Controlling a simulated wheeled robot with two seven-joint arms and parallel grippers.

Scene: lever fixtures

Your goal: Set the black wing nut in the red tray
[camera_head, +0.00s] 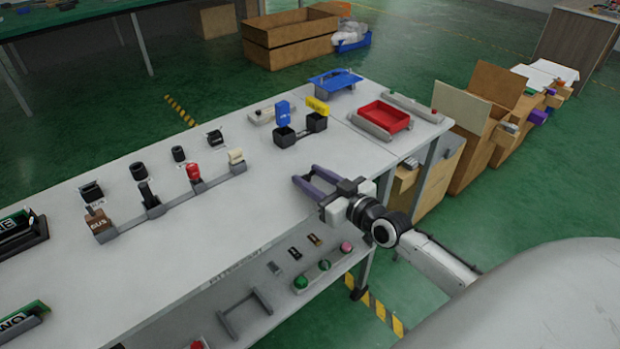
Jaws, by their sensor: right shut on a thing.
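The red tray (383,117) lies on the white table toward its right end, between two grey bars. My right gripper (306,179) is low over the table, in front of and to the left of the tray. My left gripper is not in view.
A row of lever fixtures with a red one (194,173) is further left. A blue holder (335,81) sits behind the tray. The table's middle is clear.

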